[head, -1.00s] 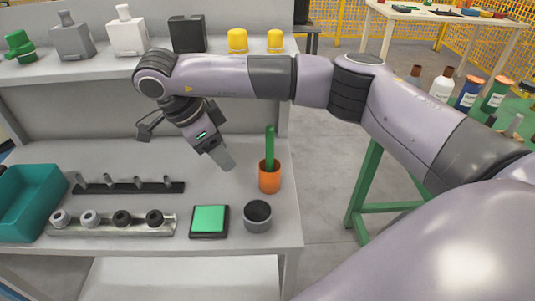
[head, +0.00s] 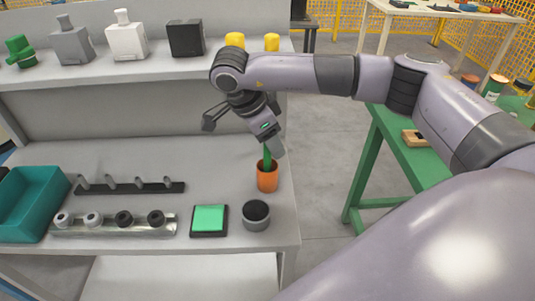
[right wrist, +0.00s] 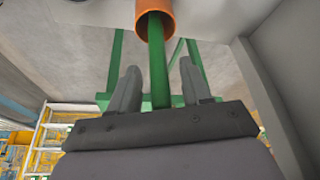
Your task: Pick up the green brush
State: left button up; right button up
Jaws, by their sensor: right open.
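The green brush (head: 267,157) stands in an orange cup (head: 267,180) near the right edge of the grey workbench. Only its green handle shows; its lower end is hidden in the cup. My right gripper (head: 274,143) is at the upper part of the handle, above the cup. In the right wrist view, the open fingers (right wrist: 156,85) stand on either side of the green handle (right wrist: 157,60), with gaps on both sides. The orange cup (right wrist: 155,12) is ahead of the fingertips. My left gripper is not in view.
A dark grey cup (head: 256,215) and a green pad (head: 208,219) lie in front of the orange cup. A teal bin (head: 25,210) and racks are at left. A green table (head: 420,165) stands at right.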

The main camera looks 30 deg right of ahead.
jog(key=shift+f, duration=0.25)
grip_shut()
jog(key=shift+r, duration=0.15)
